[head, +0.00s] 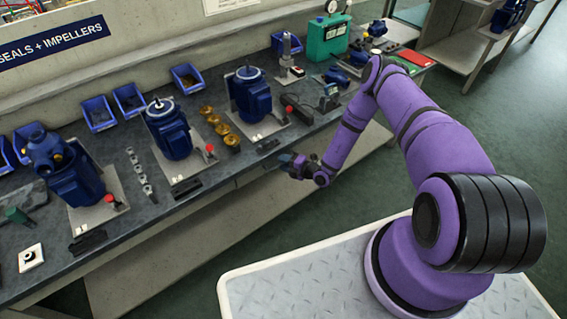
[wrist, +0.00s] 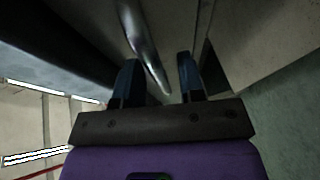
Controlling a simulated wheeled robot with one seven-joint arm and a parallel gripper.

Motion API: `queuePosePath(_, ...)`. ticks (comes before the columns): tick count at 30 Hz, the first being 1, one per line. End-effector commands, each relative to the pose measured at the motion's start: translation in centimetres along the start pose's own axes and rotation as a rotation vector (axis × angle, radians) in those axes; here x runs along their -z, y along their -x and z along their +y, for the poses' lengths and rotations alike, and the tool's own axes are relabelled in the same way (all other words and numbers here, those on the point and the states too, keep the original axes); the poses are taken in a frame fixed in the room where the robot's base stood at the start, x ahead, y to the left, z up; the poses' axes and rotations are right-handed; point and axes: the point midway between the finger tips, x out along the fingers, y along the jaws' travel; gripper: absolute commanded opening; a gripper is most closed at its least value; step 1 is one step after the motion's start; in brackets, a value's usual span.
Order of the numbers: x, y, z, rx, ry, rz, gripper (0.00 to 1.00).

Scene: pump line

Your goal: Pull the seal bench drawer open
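My gripper (head: 288,164) is at the front edge of the long workbench (head: 130,225), just below the dark top. In the wrist view my gripper (wrist: 158,75) shows two dark blue fingers held apart. A shiny metal bar handle (wrist: 142,40) runs between the fingers, closer to the left one, with a gap visible on the right. Contact with the left finger cannot be told. A pale panel (wrist: 185,20) lies behind the handle. In the head view the handle and most of the drawer front are hidden by the gripper and the bench edge.
The bench top carries blue pumps (head: 170,130), blue bins (head: 98,113), brass impellers (head: 222,130) and a green machine (head: 325,40). A sign reading "SEALS + IMPELLERS" (head: 50,40) is above. Open green floor (head: 190,270) lies in front of the bench.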

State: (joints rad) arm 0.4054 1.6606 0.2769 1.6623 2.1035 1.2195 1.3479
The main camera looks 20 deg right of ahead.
Motion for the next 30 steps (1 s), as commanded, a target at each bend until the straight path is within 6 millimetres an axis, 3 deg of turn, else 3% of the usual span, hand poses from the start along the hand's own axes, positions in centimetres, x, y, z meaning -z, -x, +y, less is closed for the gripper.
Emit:
queuePosePath(11, 0.0, -0.5, 0.0, 0.000, -0.001, 0.000, 0.36)
queuePosePath(15, 0.0, -0.5, 0.0, 0.000, 0.000, 0.000, 0.04)
queuePosePath(16, 0.0, -0.5, 0.0, 0.000, 0.000, 0.000, 0.00)
queuePosePath(25, 0.1, -0.2, -0.1, 0.001, -0.001, -0.001, 0.00)
queuePosePath(30, 0.7, 1.5, -0.5, 0.001, -0.003, -0.003, 0.00)
